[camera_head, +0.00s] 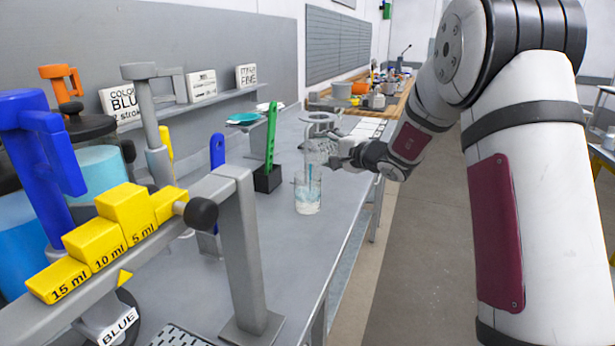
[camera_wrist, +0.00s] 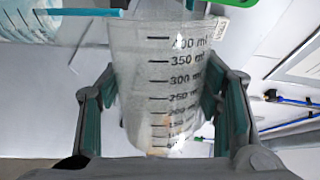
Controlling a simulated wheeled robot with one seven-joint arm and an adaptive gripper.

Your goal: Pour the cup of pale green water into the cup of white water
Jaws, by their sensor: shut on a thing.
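My gripper (camera_head: 335,157) is above the bench at the centre of the head view. In the wrist view its two fingers stand either side of a clear graduated cup (camera_wrist: 160,75) and are shut on it. Liquid in this cup is hard to make out. In the head view, the held cup (camera_head: 319,128) is partly hidden by the gripper, and its tilt is unclear. A second clear cup (camera_head: 308,196) stands upright on the bench just below, with pale, whitish-blue liquid low in it. I cannot tell surely which liquid is which.
A green-handled tool stands in a black holder (camera_head: 267,179) left of the standing cup. A grey rail (camera_head: 200,195) with yellow measuring blocks (camera_head: 125,212) and drum agitators fill the left. The bench (camera_head: 290,250) is clear in front of the standing cup.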

